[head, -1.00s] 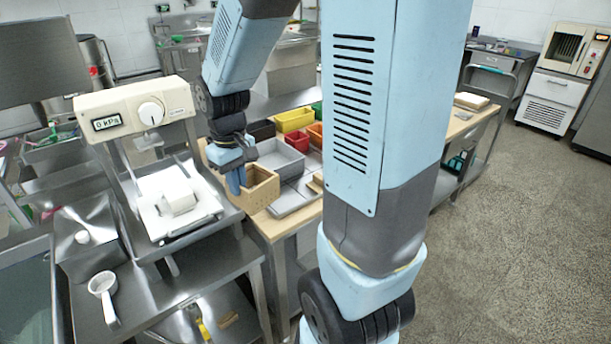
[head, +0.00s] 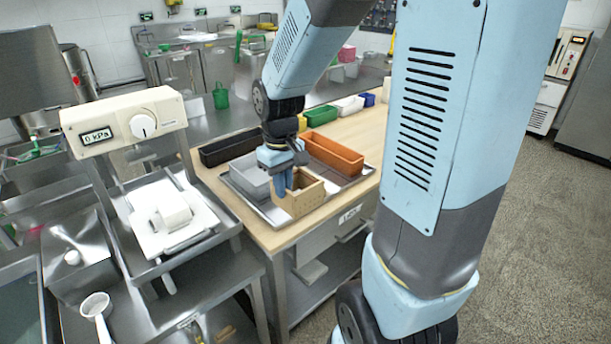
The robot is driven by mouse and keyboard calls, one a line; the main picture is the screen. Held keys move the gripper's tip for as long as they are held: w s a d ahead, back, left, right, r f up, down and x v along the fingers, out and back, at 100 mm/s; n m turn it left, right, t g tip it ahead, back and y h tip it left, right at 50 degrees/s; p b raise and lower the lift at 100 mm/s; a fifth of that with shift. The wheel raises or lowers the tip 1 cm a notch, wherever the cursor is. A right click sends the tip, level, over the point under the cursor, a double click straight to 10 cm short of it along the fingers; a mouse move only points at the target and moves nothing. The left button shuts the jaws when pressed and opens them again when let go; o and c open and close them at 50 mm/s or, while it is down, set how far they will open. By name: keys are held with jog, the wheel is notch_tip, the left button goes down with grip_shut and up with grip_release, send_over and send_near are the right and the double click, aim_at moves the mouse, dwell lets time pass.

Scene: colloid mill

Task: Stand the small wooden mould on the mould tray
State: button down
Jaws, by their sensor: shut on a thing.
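The small wooden mould (head: 303,198) is an open-topped, light wooden box with small holes in its side. In the head view it is upright at the front part of the metal mould tray (head: 252,203). My gripper (head: 284,183) comes down from above and is shut on the mould's left wall. Its fingertips are partly hidden by the mould and each other. I cannot tell whether the mould's base touches the tray or hangs just above it.
A grey container (head: 249,178) stands on the tray left of the mould, and an orange bin (head: 333,154) behind it to the right. A black bin (head: 228,149) stands at the back left. The white press with its dial (head: 143,126) is left of the bench.

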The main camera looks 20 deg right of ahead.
jog(key=shift+s+d, duration=0.1)
jog(key=shift+d, duration=0.1)
dwell(0.3)
jog(key=shift+w+a+f, duration=0.15)
jog(key=shift+w+f, duration=3.1)
jog(key=shift+w, duration=0.25)
jog(key=shift+w+a+f, duration=0.1)
jog(key=shift+w+f, duration=3.15)
jog(key=shift+w, duration=0.2)
jog(key=shift+f, duration=0.1)
jog(key=c, duration=1.3)
grip_release()
jog(key=shift+o, duration=0.2)
